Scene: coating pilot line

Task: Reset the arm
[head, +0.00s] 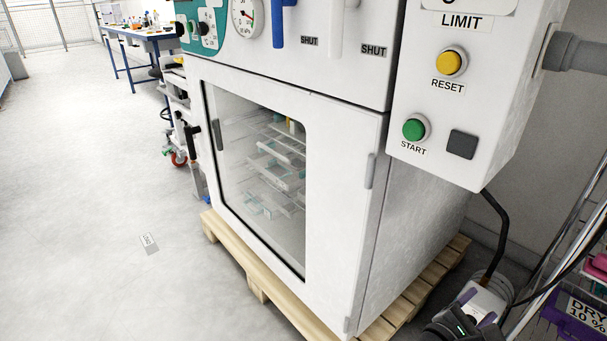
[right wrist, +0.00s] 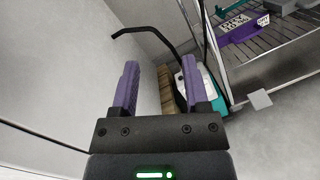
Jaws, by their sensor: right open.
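My right gripper (head: 479,306) is at the bottom right of the head view, low beside the right side of the oven-like cabinet (head: 345,200). In the right wrist view its two purple fingers (right wrist: 157,88) stand apart with nothing between them. The control box at the upper right of the head view carries a yellow RESET button (head: 449,63) and a green START button (head: 415,129). The gripper is well below both buttons and touches neither. My left gripper is not in view.
The cabinet stands on a wooden pallet (head: 262,284), its glass door closed. A wire rack (right wrist: 262,45) with a purple bin labelled DRY (head: 578,318) stands at the right. A black hose (head: 497,240) hangs below the control box. The floor (head: 95,200) at left is mostly clear.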

